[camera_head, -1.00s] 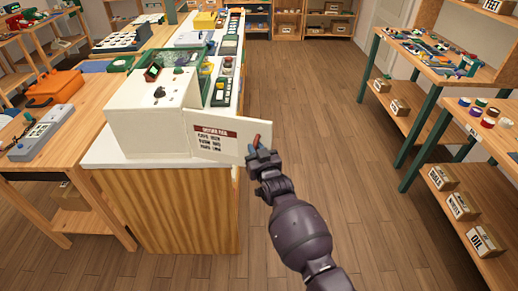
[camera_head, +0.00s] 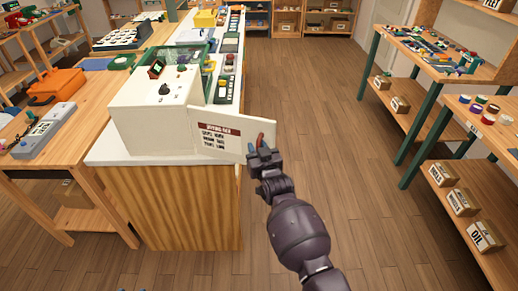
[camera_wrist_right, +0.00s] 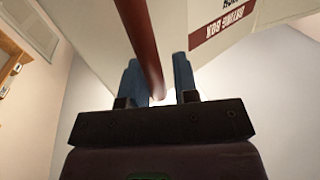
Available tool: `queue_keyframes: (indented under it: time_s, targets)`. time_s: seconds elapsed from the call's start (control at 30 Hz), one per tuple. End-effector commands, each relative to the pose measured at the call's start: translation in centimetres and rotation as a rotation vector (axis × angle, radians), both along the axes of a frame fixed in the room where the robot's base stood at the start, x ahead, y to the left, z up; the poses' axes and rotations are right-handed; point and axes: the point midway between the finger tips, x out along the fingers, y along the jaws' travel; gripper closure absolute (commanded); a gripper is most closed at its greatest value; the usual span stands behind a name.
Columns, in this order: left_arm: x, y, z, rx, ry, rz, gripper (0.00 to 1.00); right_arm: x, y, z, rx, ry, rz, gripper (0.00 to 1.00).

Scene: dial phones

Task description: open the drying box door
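The drying box (camera_head: 155,120) is a cream cabinet on the near end of the white-topped counter. Its door (camera_head: 220,138) stands swung outward to the right, with a dark red label and black text. The door's red handle (camera_head: 261,138) is near the door's free edge. My right gripper (camera_head: 257,150) is at this handle. In the right wrist view, the red handle (camera_wrist_right: 143,45) passes between the blue fingers (camera_wrist_right: 159,80), close to the left one, with a small gap at the right one. The box's inside is hidden. My left gripper is not in view.
A wooden counter (camera_head: 175,205) carries the box. A workbench (camera_head: 75,110) with an orange case (camera_head: 57,85) stands left. Shelves with labelled boxes (camera_head: 485,237) stand right. The floor (camera_head: 330,130) between them is clear.

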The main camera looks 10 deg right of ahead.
Motion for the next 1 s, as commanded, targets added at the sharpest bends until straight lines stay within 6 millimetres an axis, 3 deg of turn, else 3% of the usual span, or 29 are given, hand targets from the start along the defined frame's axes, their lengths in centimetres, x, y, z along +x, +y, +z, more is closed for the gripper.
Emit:
queue_keyframes:
  time_s: [0.1,0.7,1.0]
  targets:
    - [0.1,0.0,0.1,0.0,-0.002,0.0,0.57,0.1,0.0,0.2,0.003,-0.005,-0.001,0.59]
    - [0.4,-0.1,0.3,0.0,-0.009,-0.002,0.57,-0.1,-0.4,-0.1,0.004,0.002,-0.005,0.59]
    - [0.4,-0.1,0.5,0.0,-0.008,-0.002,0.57,-3.1,-1.0,-0.2,0.004,0.003,-0.006,0.59]
